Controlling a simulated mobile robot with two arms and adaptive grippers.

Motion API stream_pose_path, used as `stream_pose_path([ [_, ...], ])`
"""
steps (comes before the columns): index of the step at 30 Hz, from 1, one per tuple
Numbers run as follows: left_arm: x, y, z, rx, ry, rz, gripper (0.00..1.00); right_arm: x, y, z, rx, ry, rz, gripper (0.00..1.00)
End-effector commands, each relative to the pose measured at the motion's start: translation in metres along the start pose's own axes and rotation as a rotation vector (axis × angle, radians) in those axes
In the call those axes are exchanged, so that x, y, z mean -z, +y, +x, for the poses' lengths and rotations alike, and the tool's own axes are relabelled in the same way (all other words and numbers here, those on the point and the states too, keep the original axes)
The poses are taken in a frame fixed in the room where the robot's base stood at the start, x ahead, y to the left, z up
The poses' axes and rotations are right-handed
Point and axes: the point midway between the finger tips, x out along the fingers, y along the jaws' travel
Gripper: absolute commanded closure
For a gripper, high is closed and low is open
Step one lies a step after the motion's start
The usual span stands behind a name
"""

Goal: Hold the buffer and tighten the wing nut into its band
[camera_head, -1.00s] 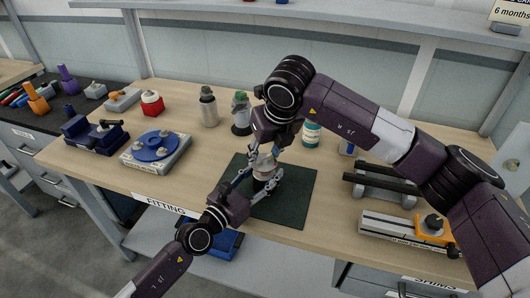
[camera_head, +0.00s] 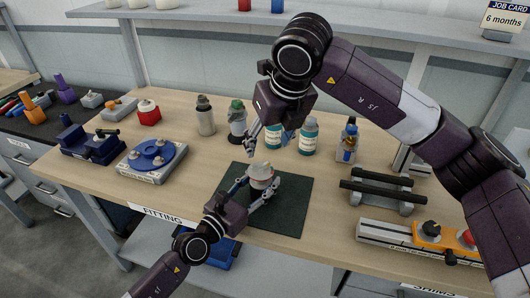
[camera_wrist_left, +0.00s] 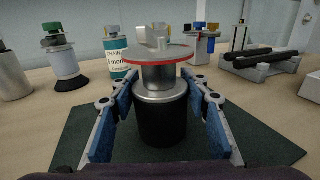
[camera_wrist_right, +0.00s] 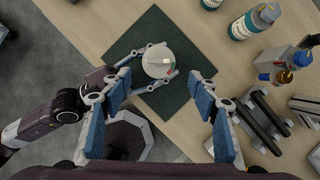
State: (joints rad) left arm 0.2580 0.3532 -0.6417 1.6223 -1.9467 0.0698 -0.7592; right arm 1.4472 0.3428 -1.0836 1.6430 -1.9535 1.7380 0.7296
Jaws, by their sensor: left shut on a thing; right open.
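The buffer (camera_head: 262,182) stands upright on a dark green mat (camera_head: 295,210). In the left wrist view it is a dark cylinder (camera_wrist_left: 162,122) with a metal collar and a wide, red-edged disc (camera_wrist_left: 160,54) on top. The pale wing nut (camera_wrist_left: 154,39) stands on the disc. It also shows from above in the right wrist view (camera_wrist_right: 161,61), with a small red patch beside it. My left gripper (camera_head: 261,187) is shut around the buffer's body from the front. My right gripper (camera_head: 268,147) is open and empty, above and behind the buffer, apart from the wing nut.
Bottles (camera_head: 308,136) stand behind the mat. A blue turntable fixture (camera_head: 153,156) and a vise (camera_head: 90,143) are at left. A black-barred stand (camera_head: 382,190) and an orange-topped gauge (camera_head: 440,236) are at right. The mat around the buffer is clear.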

Motion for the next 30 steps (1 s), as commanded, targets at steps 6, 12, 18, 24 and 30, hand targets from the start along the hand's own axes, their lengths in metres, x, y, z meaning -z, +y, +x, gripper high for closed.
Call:
stream_pose_path([
  [6,0.001,0.000,0.000,0.000,0.002,-0.001,1.00,0.000,0.000,-0.023,0.001,-0.002,-0.001,0.45],
  [12,0.001,0.000,0.000,0.000,0.002,-0.001,1.00,0.000,0.000,-0.025,0.000,0.000,0.000,0.45],
  [18,0.001,0.000,0.000,0.000,0.002,-0.001,1.00,0.000,0.000,-0.025,-0.005,0.001,-0.010,0.45],
  [24,0.001,0.000,0.000,0.000,0.002,-0.001,1.00,0.001,0.001,-0.017,-0.008,0.004,-0.019,0.45],
  [30,0.001,0.000,-0.001,0.000,0.002,-0.001,1.00,0.001,0.001,0.017,-0.009,0.005,-0.017,0.45],
])
